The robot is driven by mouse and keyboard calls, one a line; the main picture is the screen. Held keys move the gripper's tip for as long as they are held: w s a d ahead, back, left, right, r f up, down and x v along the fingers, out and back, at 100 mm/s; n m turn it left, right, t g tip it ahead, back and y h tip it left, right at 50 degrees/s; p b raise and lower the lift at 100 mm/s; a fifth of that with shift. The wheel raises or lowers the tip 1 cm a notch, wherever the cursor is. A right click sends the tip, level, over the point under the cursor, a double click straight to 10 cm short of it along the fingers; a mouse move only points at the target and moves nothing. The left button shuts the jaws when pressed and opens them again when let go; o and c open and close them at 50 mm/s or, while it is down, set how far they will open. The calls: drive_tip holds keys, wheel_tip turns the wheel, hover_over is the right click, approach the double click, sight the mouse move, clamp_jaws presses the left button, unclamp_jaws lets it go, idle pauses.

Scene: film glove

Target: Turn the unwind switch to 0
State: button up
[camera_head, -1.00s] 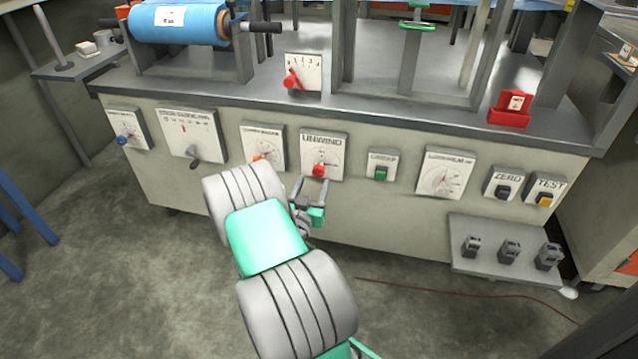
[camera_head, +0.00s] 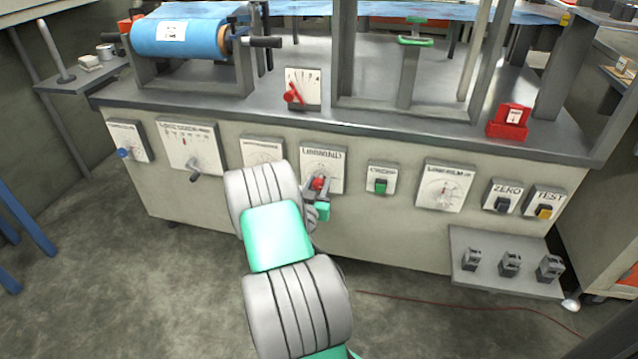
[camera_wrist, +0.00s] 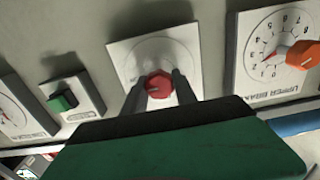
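The unwind switch is a red knob (camera_head: 318,183) on a white square dial plate (camera_head: 336,160) marked UNWIND, on the front of the machine. My gripper (camera_head: 320,190) is at this knob, with its fingers pointing at the panel. In the wrist view the two fingers (camera_wrist: 160,88) stand on either side of the red knob (camera_wrist: 160,84), open around it with little gap. I cannot tell whether either finger touches it. The wrist view is upside down against the head view. The dial's numbers and the knob's pointer are not readable.
The upper brake dial with an orange knob (camera_wrist: 303,54) is close by on one side. A green button (camera_head: 381,186) is on the other. A red lever (camera_head: 292,95) stands on the ledge above. The floor before the panel is free, apart from a thin red cable (camera_head: 450,302).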

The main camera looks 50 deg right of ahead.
drive_tip(key=shift+w, duration=0.1)
clamp_jaws()
drive_tip(key=shift+n, duration=0.5)
drive_tip(key=n, duration=0.2)
drive_tip(key=shift+a+n, duration=0.1)
drive_tip(key=shift+n, duration=0.3)
drive_tip(key=n, duration=0.3)
drive_tip(key=shift+w+n, duration=0.1)
drive_tip(key=shift+n, duration=0.3)
drive_tip(key=n+p, duration=0.1)
drive_tip(key=n, duration=0.4)
drive_tip(key=shift+a+f+p, duration=0.1)
drive_tip(key=shift+p, duration=0.3)
drive_tip(key=n+p, duration=0.1)
drive_tip(key=n, duration=0.4)
drive_tip(key=shift+w+f+p, duration=0.1)
drive_tip(key=shift+p, duration=0.2)
drive_tip(key=shift+n, duration=0.4)
drive_tip(key=shift+o, duration=2.2)
unclamp_jaws()
drive_tip(key=shift+o, duration=0.8)
